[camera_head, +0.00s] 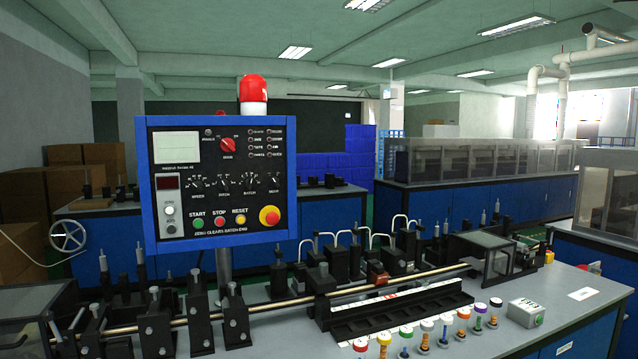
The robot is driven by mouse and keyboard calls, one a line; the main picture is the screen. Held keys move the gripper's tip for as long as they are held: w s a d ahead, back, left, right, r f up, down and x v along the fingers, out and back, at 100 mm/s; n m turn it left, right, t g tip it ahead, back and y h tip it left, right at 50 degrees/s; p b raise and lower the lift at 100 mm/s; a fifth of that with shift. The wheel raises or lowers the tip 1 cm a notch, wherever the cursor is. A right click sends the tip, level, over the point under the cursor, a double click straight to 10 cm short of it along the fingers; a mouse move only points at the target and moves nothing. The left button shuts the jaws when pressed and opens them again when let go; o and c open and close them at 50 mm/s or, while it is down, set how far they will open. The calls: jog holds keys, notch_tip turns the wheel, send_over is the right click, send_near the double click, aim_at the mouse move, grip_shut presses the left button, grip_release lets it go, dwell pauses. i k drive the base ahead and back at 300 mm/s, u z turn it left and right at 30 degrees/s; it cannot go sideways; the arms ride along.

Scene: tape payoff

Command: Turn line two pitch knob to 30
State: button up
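A blue-framed control panel (217,150) stands on a grey post at the left of the middle. A row of small black knobs with dial marks crosses its middle. The second from the left, the pitch knob (223,182), has a label below it that seems to read PITCH. Its pointer angle and dial numbers are too small to read. Which line this panel belongs to cannot be told for sure. My gripper is not in view.
Below the knobs are green start (198,223), red stop (219,222) and yellow reset (239,219) buttons, and a red emergency button (270,215). A machine bench (470,340) with rods, clamps and several coloured-top posts fills the foreground. Another blue machine (470,205) stands behind.

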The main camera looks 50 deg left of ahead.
aim_at(225, 185)
jog(key=z, duration=0.4)
jog(key=k, duration=0.9)
jog(key=u, duration=1.85)
jog(key=i, duration=0.2)
jog(key=z, duration=0.15)
